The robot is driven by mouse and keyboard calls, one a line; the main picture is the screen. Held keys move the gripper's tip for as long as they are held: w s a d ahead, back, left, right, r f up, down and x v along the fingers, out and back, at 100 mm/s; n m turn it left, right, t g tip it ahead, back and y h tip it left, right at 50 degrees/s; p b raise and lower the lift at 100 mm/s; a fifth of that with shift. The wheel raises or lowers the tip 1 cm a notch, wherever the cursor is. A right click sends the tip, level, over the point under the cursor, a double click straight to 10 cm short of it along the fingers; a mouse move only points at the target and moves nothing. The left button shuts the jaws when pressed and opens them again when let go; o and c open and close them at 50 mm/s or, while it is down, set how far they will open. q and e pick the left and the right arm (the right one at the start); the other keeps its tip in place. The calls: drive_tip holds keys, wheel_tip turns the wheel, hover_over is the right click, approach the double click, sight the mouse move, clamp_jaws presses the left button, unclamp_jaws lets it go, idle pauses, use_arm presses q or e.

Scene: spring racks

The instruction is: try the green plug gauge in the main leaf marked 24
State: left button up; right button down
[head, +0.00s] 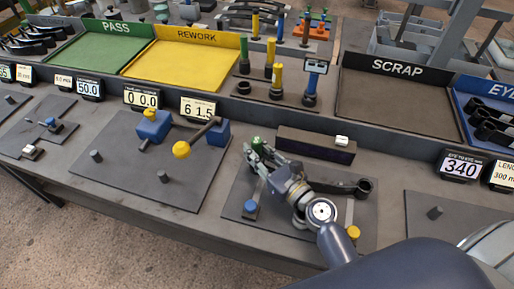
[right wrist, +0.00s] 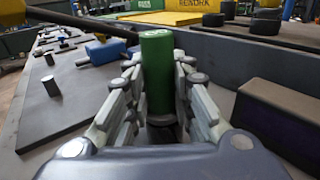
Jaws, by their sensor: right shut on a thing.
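My right gripper (head: 260,155) is shut on the green plug gauge (head: 257,143), above the far left part of a dark fixture plate (head: 232,205). In the right wrist view the gauge (right wrist: 157,75) stands upright between the fingers (right wrist: 158,95); its lower end is hidden. A dark leaf with a round eye (head: 363,187) lies on the same plate, its right eye clear of the gripper. The leaf's left part is hidden behind my gripper and wrist. I cannot read a 24 on it, nor tell whether the gauge touches an eye. My left gripper is not in view.
A dark box (head: 315,146) lies behind the leaf. A yellow-knobbed lever (head: 181,150) stands left. A gauge rack (head: 260,92), a rework tray (head: 158,69) and a scrap tray (head: 390,104) stand behind. A blue knob (head: 251,206) and a yellow knob (head: 353,232) sit on the plate.

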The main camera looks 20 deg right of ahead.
sight(257, 140)
drive_tip(key=shift+r+p, duration=1.2)
drive_tip(key=shift+r, duration=0.45)
drive_tip(key=shift+r+p, duration=0.95)
wheel_tip(257, 140, up, 4)
drive_tip(key=p, duration=0.4)
